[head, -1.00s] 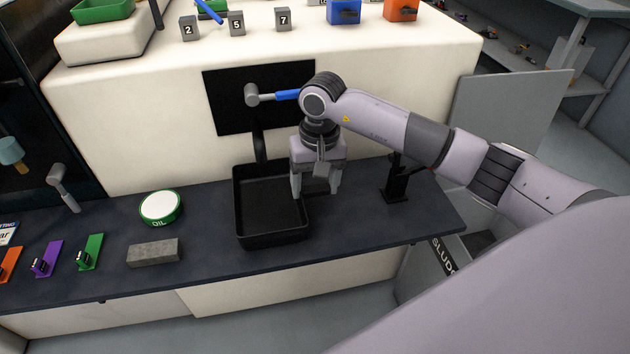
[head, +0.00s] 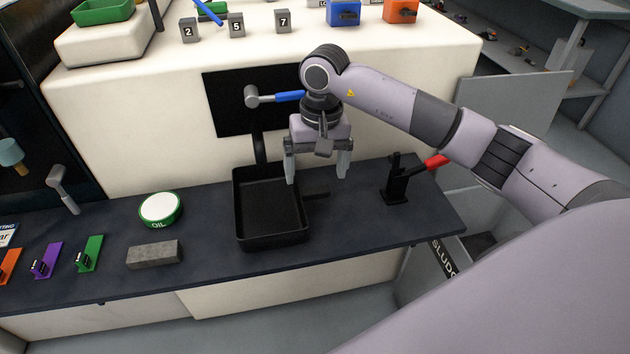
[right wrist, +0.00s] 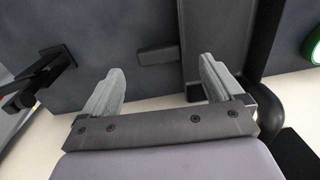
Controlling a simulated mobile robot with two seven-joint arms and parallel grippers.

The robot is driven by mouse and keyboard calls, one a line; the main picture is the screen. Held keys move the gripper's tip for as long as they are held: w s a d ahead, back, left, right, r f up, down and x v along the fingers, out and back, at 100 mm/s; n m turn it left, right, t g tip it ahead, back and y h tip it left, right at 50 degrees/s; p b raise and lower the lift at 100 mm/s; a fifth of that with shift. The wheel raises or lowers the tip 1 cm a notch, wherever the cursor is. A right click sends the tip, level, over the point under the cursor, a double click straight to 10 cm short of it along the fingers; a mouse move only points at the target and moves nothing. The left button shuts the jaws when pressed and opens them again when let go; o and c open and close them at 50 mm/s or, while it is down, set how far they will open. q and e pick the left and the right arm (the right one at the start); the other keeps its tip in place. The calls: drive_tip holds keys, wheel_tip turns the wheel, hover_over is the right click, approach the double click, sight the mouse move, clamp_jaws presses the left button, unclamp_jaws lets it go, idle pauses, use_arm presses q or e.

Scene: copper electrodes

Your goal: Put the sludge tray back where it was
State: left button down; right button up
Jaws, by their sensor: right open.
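The sludge tray, a black rectangular tray (head: 272,241), sits flat on the dark counter below a black pipe. Its short dark handle (head: 317,193) sticks out from its right side. The tray's side wall (right wrist: 193,50) and the handle (right wrist: 158,53) also show in the right wrist view. My right gripper (head: 317,178) is open and empty, just above the handle, pointing down. In the right wrist view its two fingers (right wrist: 161,70) are spread on either side of the handle, with a gap to it. My left gripper is not in view.
The black pipe (head: 260,148) comes down behind the tray, below a blue-handled valve (head: 288,97). A black clamp with a red lever (head: 397,186) stands to the right. A grey block (head: 154,253) and an oil tin (head: 160,208) lie to the left. The counter around the handle is clear.

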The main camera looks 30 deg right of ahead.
wheel_tip(320, 180, up, 7)
drive_tip(key=shift+d+r, duration=0.2)
drive_tip(key=shift+d, duration=0.05)
drive_tip(key=shift+s, duration=0.1)
idle(0.4)
